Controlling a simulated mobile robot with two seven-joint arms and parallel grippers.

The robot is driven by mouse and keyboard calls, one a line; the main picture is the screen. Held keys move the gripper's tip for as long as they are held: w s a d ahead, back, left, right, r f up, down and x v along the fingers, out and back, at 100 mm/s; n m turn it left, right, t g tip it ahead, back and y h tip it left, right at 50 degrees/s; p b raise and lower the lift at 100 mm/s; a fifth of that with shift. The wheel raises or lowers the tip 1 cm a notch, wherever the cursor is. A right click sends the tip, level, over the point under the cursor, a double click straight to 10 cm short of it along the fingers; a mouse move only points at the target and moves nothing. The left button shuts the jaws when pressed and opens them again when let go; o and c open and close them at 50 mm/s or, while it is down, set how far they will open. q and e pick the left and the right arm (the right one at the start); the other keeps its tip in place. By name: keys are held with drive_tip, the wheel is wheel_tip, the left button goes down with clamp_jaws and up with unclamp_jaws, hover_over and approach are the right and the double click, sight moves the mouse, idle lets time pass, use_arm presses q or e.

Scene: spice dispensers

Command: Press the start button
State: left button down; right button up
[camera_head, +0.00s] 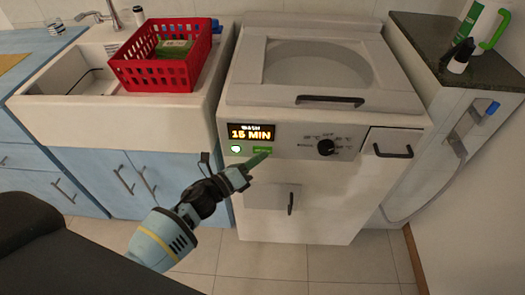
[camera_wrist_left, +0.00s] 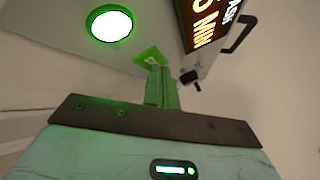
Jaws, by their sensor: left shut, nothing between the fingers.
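The white washing machine (camera_head: 300,190) has a front panel with a lit display (camera_head: 251,132) reading "WASH 15 MIN". Below the display are a round glowing button (camera_head: 236,149) with a green rim and a small green rectangle (camera_head: 263,150); any lettering on the rectangle is too small to read. My left gripper (camera_head: 262,158) is shut and empty, its tip close to the green rectangle. In the left wrist view the fingers (camera_wrist_left: 160,75) point at the green rectangle (camera_wrist_left: 150,57), with the round button (camera_wrist_left: 110,24) to the left. I cannot tell whether the tip touches the panel.
A black knob (camera_head: 326,147) and a drawer with a dark handle (camera_head: 393,151) are to the right on the panel. A red basket (camera_head: 165,75) sits at the sink on the left. A dark counter (camera_head: 485,65) holding bottles stands on the right. The floor ahead is clear.

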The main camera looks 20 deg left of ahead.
use_arm(q)
drive_tip(key=shift+s, duration=0.15)
drive_tip(key=shift+s+d, duration=0.2)
drive_tip(key=shift+s, duration=0.4)
use_arm(e)
drive_tip(key=shift+w+r, duration=0.1)
drive_tip(key=shift+r, duration=0.1)
use_arm(q)
drive_tip(key=shift+s+d+p, duration=0.15)
drive_tip(key=shift+s+d, duration=0.1)
drive_tip(key=shift+s, duration=0.55)
drive_tip(key=shift+s+d+p, duration=0.2)
drive_tip(key=shift+s, duration=0.6)
drive_tip(key=shift+s+d+p, duration=0.15)
drive_tip(key=shift+s+d, duration=0.1)
drive_tip(key=shift+s, duration=0.55)
use_arm(e)
drive_tip(key=shift+w+r, duration=0.25)
drive_tip(key=shift+r, duration=0.15)
